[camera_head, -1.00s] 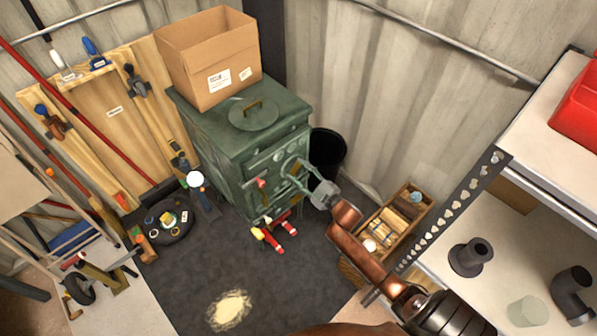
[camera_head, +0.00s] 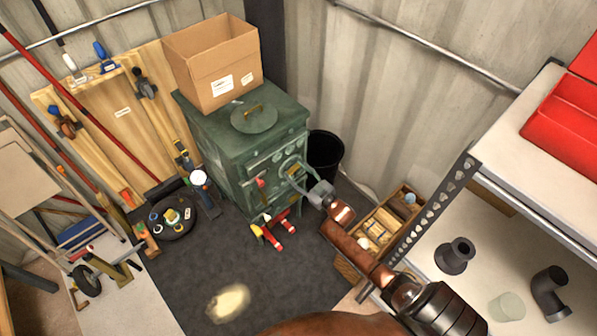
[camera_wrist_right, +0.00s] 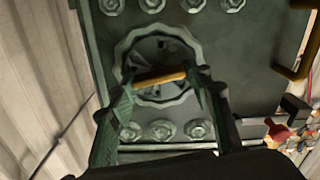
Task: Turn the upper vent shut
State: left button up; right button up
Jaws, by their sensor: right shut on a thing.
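The green stove (camera_head: 235,150) stands against the corrugated wall. The upper vent (camera_head: 293,166) is on its front, a round scalloped metal disc with a brass bar across it. In the right wrist view the vent (camera_wrist_right: 160,97) faces the camera, and its brass bar (camera_wrist_right: 159,79) lies nearly level, slightly raised at the right. My right gripper (camera_head: 296,174) is at the vent. The fingers hide parts of the rim. My left gripper is not in view.
A cardboard box (camera_head: 214,68) and a round lid (camera_head: 254,117) are on the stove top. Red-handled items (camera_head: 275,232) lie at its foot. A black bucket (camera_head: 324,156), a wooden crate (camera_head: 380,226) and a metal shelf (camera_head: 436,205) stand at the right. The dark mat (camera_head: 270,280) is mostly clear.

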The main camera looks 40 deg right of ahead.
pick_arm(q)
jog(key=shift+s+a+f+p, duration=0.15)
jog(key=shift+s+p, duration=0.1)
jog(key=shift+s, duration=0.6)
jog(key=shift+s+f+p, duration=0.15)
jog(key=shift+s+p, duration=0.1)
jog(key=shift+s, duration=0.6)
pick_arm(e)
jog(key=shift+m, duration=1.4)
jog(key=o, duration=1.2)
jog(key=shift+c, duration=0.2)
jog(key=s+d, duration=0.1)
jog(key=s, duration=1.1)
